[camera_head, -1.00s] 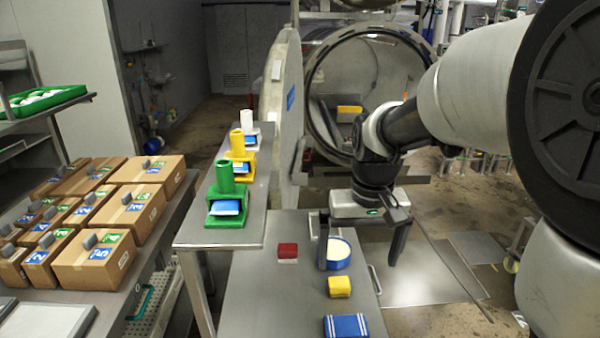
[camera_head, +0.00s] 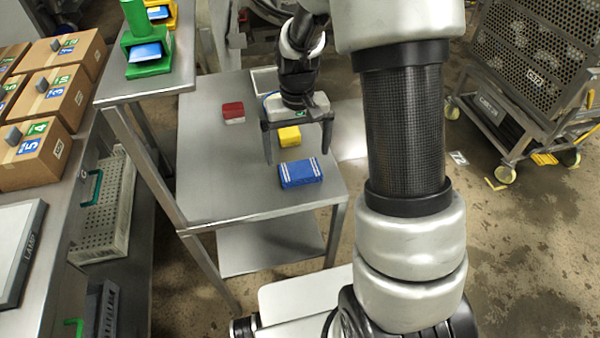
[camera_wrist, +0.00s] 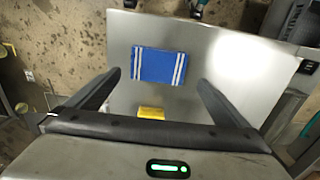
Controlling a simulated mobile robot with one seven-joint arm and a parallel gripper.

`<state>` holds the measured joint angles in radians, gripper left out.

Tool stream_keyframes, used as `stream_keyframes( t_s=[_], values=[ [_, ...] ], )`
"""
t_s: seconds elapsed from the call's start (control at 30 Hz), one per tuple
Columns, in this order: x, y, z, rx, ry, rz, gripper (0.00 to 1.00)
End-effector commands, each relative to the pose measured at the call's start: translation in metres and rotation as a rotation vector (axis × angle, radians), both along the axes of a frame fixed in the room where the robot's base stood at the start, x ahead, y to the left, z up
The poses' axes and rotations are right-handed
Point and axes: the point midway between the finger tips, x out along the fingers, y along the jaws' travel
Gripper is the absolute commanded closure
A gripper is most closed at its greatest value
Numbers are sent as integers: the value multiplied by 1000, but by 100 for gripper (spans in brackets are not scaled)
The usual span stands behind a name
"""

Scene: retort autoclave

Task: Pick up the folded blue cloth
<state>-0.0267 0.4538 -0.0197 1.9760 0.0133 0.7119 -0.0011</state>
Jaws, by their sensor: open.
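The folded blue cloth (camera_head: 300,173) has white stripes near its ends and lies flat on the steel table (camera_head: 215,180), near its front right corner. In the wrist view the cloth (camera_wrist: 159,67) lies ahead of my fingers, between their lines and clear of both. My gripper (camera_head: 296,158) is open, with nothing between its fingers. It hangs above the table, behind the cloth in the head view. It also shows in the wrist view (camera_wrist: 155,80).
A wheeled rack (camera_head: 530,75) stands right.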

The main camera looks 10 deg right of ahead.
Motion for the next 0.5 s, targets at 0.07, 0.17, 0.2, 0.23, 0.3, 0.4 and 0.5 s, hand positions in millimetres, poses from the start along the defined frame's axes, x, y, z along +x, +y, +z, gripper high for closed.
stream_keyframes(
  t_s=[0.07,0.17,0.2,0.23,0.3,0.4,0.5],
  values=[
    [0,0,-4,0,1,0,0],
    [-2,-1,-13,0,2,0,0],
    [-3,-2,-18,0,3,0,0],
    [-4,-3,-23,0,4,0,0],
    [-6,-5,-35,0,5,0,0],
    [-6,-5,-48,0,3,0,0],
    [-5,-5,-55,0,1,0,0]
  ],
)
